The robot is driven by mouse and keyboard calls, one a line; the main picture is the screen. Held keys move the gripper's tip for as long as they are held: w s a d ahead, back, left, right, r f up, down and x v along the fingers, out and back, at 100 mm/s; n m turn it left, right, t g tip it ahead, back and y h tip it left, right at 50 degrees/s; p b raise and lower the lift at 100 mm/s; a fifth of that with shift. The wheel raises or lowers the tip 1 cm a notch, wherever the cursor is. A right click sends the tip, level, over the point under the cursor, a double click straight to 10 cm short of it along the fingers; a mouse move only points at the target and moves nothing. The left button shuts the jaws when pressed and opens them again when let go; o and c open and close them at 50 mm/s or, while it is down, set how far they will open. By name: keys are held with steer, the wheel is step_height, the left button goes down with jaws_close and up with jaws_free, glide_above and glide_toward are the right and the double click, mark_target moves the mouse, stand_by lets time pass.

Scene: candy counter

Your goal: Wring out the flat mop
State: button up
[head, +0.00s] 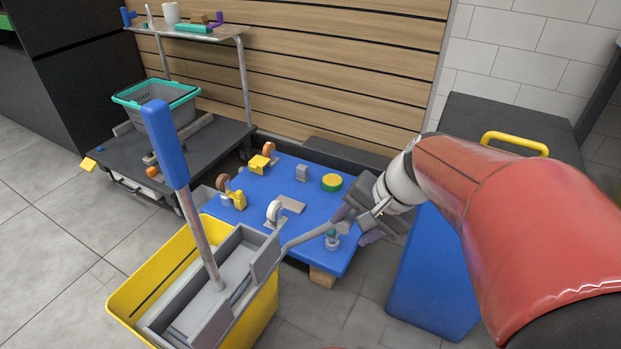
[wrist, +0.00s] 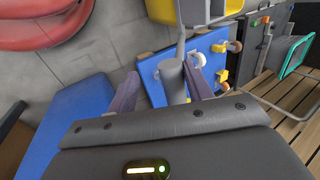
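The flat mop, with a blue grip (head: 166,143) on a metal pole, stands tilted in the grey wringer (head: 263,258) of a yellow bucket (head: 150,272). Its head is down inside the wringer. A grey lever (head: 307,237) reaches right from the wringer towards my gripper (head: 352,226). In the wrist view the lever's thick grey end (wrist: 172,82) lies between the two purple fingers of my gripper (wrist: 163,88), nearer the right one. A gap shows at the left finger, so the gripper is open around the lever end. Contact with the right finger cannot be told.
A blue panel (head: 265,205) with knobs and small parts lies behind the bucket. A blue cabinet (head: 432,270) with a yellow handle (head: 514,141) stands at right. A cart (head: 205,150) carries a teal-rimmed basket (head: 157,103) at left. Floor at the far left is clear.

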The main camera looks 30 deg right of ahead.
steer(key=shift+d+r, duration=0.1)
stand_by(0.3)
steer(key=p+v, duration=0.2)
steer(key=v, duration=0.5)
steer(key=shift+s+r, duration=0.15)
steer(key=shift+r, duration=0.15)
